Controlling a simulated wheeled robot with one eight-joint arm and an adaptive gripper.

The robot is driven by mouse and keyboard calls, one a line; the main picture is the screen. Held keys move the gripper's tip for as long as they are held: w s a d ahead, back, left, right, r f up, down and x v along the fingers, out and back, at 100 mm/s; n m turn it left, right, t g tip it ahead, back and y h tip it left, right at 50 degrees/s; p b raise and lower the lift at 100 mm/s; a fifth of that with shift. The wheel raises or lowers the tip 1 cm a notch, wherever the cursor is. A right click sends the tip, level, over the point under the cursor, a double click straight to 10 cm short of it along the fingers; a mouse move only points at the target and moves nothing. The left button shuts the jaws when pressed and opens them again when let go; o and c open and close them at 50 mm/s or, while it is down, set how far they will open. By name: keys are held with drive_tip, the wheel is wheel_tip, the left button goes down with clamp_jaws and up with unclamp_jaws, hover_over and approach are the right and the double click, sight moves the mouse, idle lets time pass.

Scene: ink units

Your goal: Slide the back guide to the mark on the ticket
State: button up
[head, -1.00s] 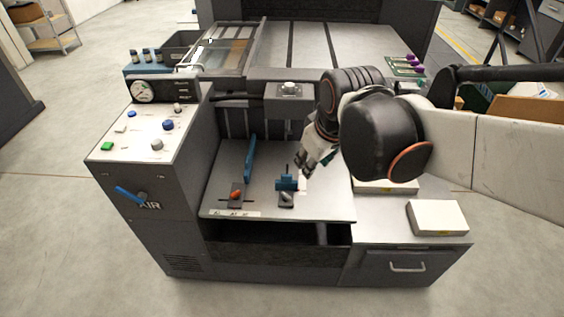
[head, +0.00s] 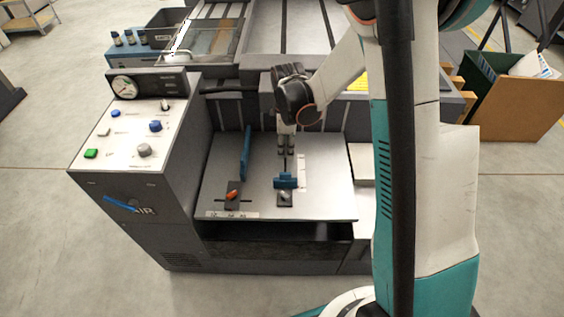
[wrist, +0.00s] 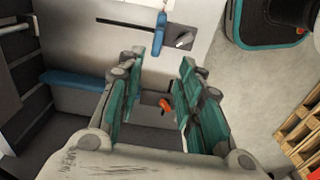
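The back guide appears to be the small blue block (head: 286,181) on the pale feed table, set on a slotted dark plate with a grey lever knob (head: 285,196). In the wrist view the blue block (wrist: 160,33) and its grey lever (wrist: 183,40) show near the top, beyond the fingers. My gripper (head: 286,151) points down just behind the block in the head view, apart from it. In the wrist view my gripper (wrist: 162,60) has its fingers spread, with nothing between them. A pale marked strip (head: 302,170) lies right of the block. I cannot make out a ticket.
A long blue guide (head: 246,153) stands to the left, with an orange lever (head: 233,195) in front of it. The control cabinet (head: 130,140) rises left of the table (head: 325,195). A dark machine housing stands behind my gripper.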

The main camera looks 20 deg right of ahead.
sight(285, 173)
drive_tip(key=f+b, duration=0.1)
drive_tip(key=f, duration=0.4)
drive_tip(key=f+b, duration=0.2)
drive_tip(key=f, duration=0.3)
drive_tip(key=f+b, duration=0.2)
drive_tip(key=f, duration=0.2)
drive_tip(key=shift+w+f, duration=0.3)
drive_tip(key=shift+f, duration=0.1)
clamp_jaws()
